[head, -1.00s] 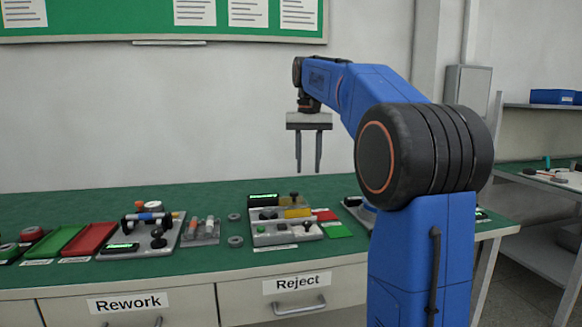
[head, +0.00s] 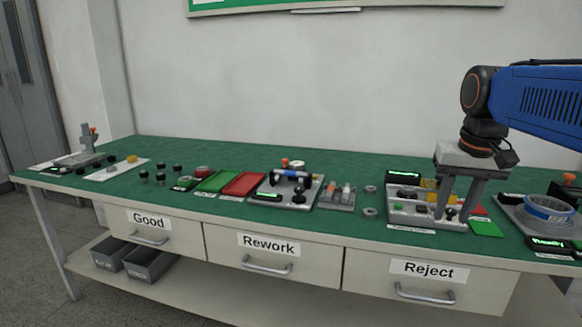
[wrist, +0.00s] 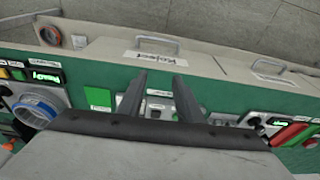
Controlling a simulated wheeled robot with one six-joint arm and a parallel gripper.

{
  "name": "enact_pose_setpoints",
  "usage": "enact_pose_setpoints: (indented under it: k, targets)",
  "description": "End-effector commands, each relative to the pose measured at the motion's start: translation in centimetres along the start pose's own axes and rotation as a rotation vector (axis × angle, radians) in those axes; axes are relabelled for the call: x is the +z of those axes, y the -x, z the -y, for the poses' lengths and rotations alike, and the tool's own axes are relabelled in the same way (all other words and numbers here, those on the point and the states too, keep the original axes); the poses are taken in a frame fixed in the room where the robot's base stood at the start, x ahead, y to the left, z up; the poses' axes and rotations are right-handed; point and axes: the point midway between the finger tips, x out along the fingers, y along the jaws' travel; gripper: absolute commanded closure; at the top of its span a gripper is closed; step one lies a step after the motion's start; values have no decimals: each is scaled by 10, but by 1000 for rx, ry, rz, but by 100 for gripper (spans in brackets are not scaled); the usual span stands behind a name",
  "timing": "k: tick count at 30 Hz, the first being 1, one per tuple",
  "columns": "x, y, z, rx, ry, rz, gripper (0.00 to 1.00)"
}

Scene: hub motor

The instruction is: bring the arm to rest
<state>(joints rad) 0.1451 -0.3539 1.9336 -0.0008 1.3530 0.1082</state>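My gripper (head: 457,198) hangs from my blue arm at the right of the head view, fingers pointing down. Its two dark fingers are apart with nothing visible between them. In the head view they overlap a grey test station (head: 408,222) with a green display; I cannot tell how high above it they are. In the wrist view my gripper (wrist: 158,82) shows its two fingers with a gap, over the bench near its front edge and the Reject drawer (wrist: 150,47).
The green bench (head: 330,165) carries several fixtures: a red tray (head: 243,184), a green tray (head: 212,182), a fixture with a blue-banded part (head: 291,190), and a blue ring on a grey stand (head: 549,208). Drawers Good, Rework and Reject (head: 427,281) are shut. Space above the bench is open.

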Motion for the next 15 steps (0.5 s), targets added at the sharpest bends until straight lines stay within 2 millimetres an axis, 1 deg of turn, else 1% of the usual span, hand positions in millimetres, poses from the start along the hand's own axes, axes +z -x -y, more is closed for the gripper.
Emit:
enact_pose_setpoints:
  k: [1, 3, 8, 12, 15]
  targets:
    - [18, -8, 3, -4, 19, -14, 68]
    - [40, -20, 6, -10, 46, -35, 68]
    - [90, -52, 10, -23, 107, -85, 68]
    - [133, -83, 12, -35, 159, -128, 68]
    - [160, -106, 12, -43, 193, -155, 68]
